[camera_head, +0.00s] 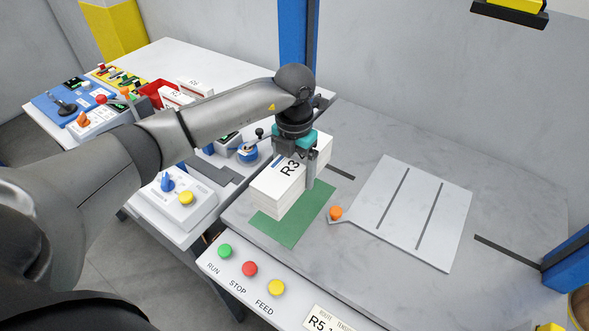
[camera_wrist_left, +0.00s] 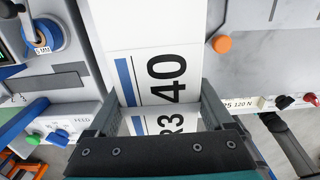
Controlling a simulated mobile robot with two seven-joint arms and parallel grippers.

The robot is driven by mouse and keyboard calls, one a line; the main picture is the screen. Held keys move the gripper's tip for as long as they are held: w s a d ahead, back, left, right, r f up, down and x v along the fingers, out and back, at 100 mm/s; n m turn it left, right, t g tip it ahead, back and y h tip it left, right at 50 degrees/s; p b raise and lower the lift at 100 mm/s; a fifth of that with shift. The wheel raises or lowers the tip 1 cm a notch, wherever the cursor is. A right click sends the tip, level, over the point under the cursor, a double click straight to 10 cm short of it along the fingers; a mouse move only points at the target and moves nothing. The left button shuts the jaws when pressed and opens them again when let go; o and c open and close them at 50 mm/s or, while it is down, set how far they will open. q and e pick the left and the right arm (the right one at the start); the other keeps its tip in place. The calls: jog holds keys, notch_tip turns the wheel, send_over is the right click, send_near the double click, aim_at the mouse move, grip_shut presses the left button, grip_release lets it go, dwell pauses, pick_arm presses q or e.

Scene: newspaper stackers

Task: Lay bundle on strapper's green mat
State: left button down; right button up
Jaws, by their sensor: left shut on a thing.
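The bundle (camera_head: 283,187) is a thick white block of stacked papers with a label reading R3 on top. My left gripper (camera_head: 297,163) is shut on it from above, one finger showing down its right side. In the left wrist view the bundle (camera_wrist_left: 150,25) lies between the fingers of the gripper (camera_wrist_left: 158,108), and its label reads R3 40 beside a blue bar. The green mat (camera_head: 305,224) lies flat on the strapper table, partly hidden by the bundle over it. I cannot tell whether the bundle touches the mat. My right gripper is not in view.
An orange knob (camera_head: 336,212) and a pale slotted plate (camera_head: 418,212) are right of the mat. A front panel carries green, red and yellow buttons (camera_head: 250,268). A blue post (camera_head: 296,35) stands behind. A control box (camera_head: 177,205) is on the left.

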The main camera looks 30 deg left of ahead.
aim_at(294, 159)
pick_arm(q)
jog(key=shift+w+f+b, duration=0.1)
jog(key=shift+f+b, duration=2.85)
jog(key=shift+f, duration=0.85)
jog(key=shift+f+b, duration=0.4)
jog(key=shift+f, duration=0.2)
jog(key=shift+c, duration=0.2)
grip_release()
jog(key=shift+o, duration=0.2)
jog(key=shift+s+f, duration=0.15)
jog(key=shift+s, duration=0.05)
notch_tip(294, 159, up, 16)
jog(key=shift+w+f+p, duration=0.1)
jog(key=shift+f+p, duration=0.15)
jog(key=shift+p, duration=0.7)
